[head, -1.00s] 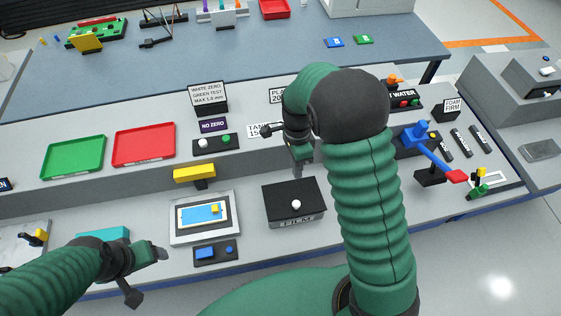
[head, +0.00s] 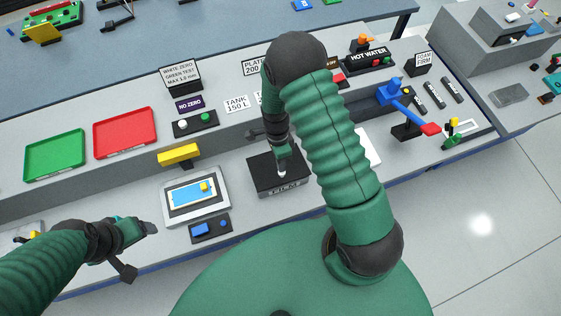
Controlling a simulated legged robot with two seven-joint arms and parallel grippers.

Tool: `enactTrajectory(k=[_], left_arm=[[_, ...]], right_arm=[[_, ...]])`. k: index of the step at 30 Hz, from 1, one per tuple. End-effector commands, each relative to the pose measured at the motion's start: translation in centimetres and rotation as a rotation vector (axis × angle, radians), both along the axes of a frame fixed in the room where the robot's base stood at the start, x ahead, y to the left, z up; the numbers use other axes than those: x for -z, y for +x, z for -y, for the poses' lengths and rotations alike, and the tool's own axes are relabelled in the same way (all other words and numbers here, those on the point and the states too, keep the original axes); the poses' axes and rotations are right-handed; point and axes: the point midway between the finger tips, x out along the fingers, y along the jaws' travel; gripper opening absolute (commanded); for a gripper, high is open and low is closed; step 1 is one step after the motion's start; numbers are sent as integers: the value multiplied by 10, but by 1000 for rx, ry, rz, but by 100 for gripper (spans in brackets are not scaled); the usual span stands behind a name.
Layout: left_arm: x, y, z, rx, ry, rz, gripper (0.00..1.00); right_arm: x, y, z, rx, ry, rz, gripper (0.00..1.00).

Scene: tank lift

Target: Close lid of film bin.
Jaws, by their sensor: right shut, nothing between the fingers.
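The film bin (head: 284,190) is a dark grey box on the lower bench with a "FILM" label on its front. Its black lid (head: 262,175) looks flat across the top; I cannot tell whether a gap is left. A small white knob (head: 281,174) sits near the lid's front edge. My right gripper (head: 282,165) points down over the lid, shut and empty, with its tip at the knob; contact is unclear.
Left of the bin are a framed blue panel (head: 172,213), a blue-button box (head: 210,228) and a yellow block (head: 180,154). A white sheet (head: 371,148) and a blue lever with a red tip (head: 430,129) are to the right. Green (head: 55,154) and red (head: 125,132) trays lie behind.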

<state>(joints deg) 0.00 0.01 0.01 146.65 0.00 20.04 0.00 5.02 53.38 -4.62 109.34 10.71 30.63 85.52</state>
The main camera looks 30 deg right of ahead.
Motion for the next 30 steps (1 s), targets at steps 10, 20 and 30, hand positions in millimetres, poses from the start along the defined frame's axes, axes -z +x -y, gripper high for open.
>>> enactTrajectory(k=[10, 20, 30], left_arm=[[-1, 0, 0, 0, 0, 0, 74], [12, 0, 0, 0, 0, -1, 74], [5, 0, 0, 0, 0, 0, 74]], right_arm=[[5, 2, 0, 0, 0, 0, 0], [28, -14, -4, 1, 0, -2, 0], [21, -15, -3, 0, 2, -10, 0]])
